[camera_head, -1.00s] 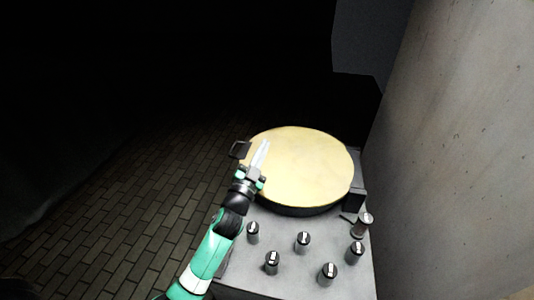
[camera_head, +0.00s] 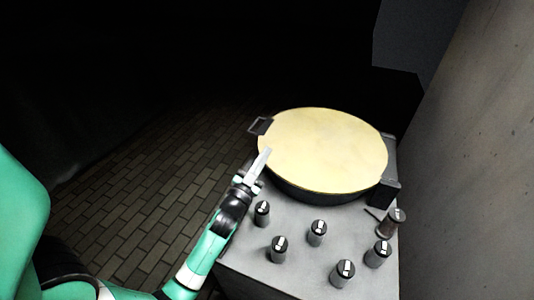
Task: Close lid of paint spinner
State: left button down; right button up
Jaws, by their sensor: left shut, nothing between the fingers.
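The paint spinner (camera_head: 300,235) is a grey box with a round dark drum on top. Its pale yellow round lid (camera_head: 325,148) lies flat over the drum and looks shut. A dark handle (camera_head: 260,125) sticks out at the lid's left edge, and a dark hinge block (camera_head: 385,185) sits at its right. My left gripper (camera_head: 265,153) is shut and empty, with its fingertips at the lid's left front edge, below the handle. I cannot tell whether they touch the lid. My right gripper is not in view.
Several dark upright knobs (camera_head: 317,232) stand on the box's top in front of the drum. A concrete wall (camera_head: 460,160) rises close on the right. The brick-patterned floor (camera_head: 140,210) to the left is clear, and the background is dark.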

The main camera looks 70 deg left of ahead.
pick_arm(q)
jog(key=shift+r, duration=0.1)
jog(key=s+d+r+p, duration=0.6)
jog(key=s+d+r, duration=0.2)
jog(key=d+r, duration=0.3)
jog(key=shift+d+r, duration=0.25)
jog(key=shift+r, duration=0.65)
